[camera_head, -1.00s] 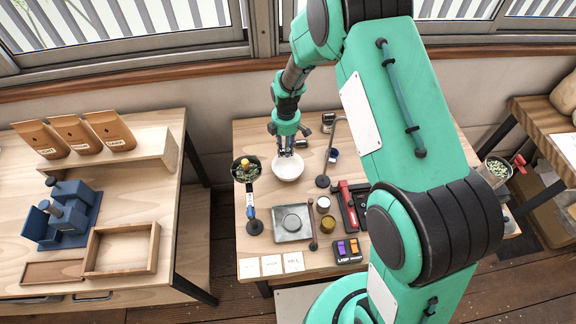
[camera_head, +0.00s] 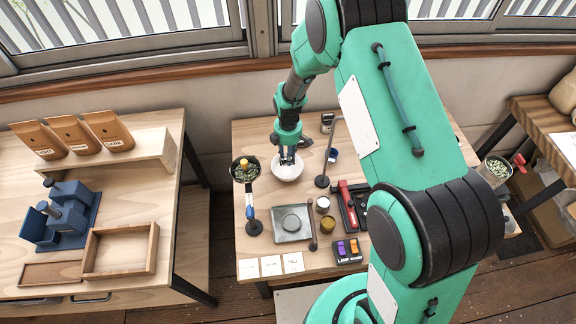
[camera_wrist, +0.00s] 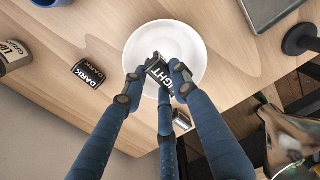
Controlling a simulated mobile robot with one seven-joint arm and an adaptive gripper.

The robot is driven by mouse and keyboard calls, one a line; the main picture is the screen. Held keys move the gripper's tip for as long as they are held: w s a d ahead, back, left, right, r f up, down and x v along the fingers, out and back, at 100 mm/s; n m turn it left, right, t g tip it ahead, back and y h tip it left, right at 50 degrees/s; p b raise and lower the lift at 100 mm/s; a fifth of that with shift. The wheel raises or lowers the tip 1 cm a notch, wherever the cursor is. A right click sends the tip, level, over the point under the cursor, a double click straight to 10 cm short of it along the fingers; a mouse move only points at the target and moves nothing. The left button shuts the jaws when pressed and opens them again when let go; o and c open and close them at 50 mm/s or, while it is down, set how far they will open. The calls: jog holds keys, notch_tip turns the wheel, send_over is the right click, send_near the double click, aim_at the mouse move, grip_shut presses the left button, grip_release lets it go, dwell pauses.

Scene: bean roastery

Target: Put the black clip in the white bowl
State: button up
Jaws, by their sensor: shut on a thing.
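The white bowl (camera_head: 293,174) stands on the middle table, towards its back edge. In the wrist view, the bowl (camera_wrist: 143,38) lies beneath my fingertips and looks empty where its inside shows. My gripper (camera_head: 287,160) is shut on a small black clip (camera_wrist: 158,73) with white lettering that seems to read "LIGHT". The fingers pinch it from both sides. The clip appears over the near part of the bowl in the wrist view; its height above the bowl is hard to judge. In the head view the fingers hide the clip.
A black piece marked "DARK" (camera_wrist: 88,72) lies beside the bowl. A labelled jar (camera_wrist: 12,55) is farther left in the wrist view. A grey square tray (camera_head: 291,222) lies in front.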

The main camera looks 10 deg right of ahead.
jog(key=shift+f, duration=1.45)
jog(key=shift+f+b, duration=0.3)
jog(key=shift+f, duration=1.55)
jog(key=shift+f, duration=0.1)
jog(key=o, duration=0.4)
jog(key=shift+f, duration=0.1)
jog(key=shift+c, duration=0.2)
jog(key=shift+o, duration=0.8)
